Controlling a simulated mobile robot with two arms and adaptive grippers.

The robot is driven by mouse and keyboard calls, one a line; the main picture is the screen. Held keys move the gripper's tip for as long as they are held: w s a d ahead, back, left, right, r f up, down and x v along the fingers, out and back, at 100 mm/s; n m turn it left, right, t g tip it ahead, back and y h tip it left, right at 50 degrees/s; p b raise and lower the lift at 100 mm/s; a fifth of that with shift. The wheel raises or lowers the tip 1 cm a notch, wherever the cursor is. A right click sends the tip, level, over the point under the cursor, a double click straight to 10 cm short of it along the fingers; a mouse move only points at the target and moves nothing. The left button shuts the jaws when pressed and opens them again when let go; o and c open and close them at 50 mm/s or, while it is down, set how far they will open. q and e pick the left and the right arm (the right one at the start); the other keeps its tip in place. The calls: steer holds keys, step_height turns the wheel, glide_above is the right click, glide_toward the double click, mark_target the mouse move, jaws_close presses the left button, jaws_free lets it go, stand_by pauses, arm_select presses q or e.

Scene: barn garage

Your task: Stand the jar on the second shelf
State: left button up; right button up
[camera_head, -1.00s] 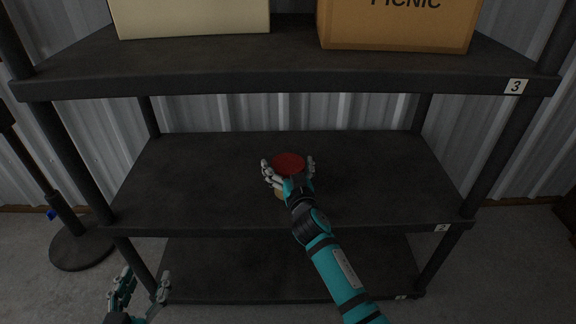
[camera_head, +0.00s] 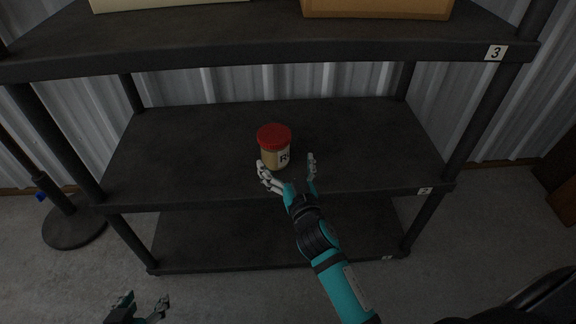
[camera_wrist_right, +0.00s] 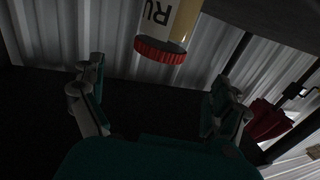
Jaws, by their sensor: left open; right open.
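The jar (camera_head: 271,152) has a red lid and a label with dark letters. It stands upright on the second shelf (camera_head: 370,150), the board tagged 2. My right gripper (camera_head: 288,172) is open in front of the jar, its fingers apart and clear of the jar's body or nearly so. In the right wrist view the jar (camera_wrist_right: 166,25) appears upside down beyond the open fingers of my right gripper (camera_wrist_right: 160,100). My left gripper (camera_head: 142,304) is open and empty, low at the front left, away from the shelves.
The shelf above, tagged 3 (camera_head: 270,52), carries a cream box (camera_head: 165,3) and a cardboard box (camera_head: 375,8). The lowest shelf (camera_head: 280,235) is empty. Dark posts (camera_head: 480,120) stand at the corners. A round-based stand (camera_head: 75,225) is at the left. The second shelf around the jar is clear.

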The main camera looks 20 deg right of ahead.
arm_select(q)
steer(key=shift+s+f, duration=0.1)
arm_select(e)
steer(key=s+a+f+n+g+y, duration=0.1)
steer(key=s+g, duration=0.3)
steer(key=s, duration=0.6)
steer(key=s+a+f+n+g+y, duration=0.1)
steer(key=s+f+g, duration=0.3)
steer(key=s, duration=0.6)
steer(key=shift+s+f+n+g+y, duration=0.15)
steer(key=shift+s+n+g+y, duration=0.2)
steer(key=shift+n, duration=0.25)
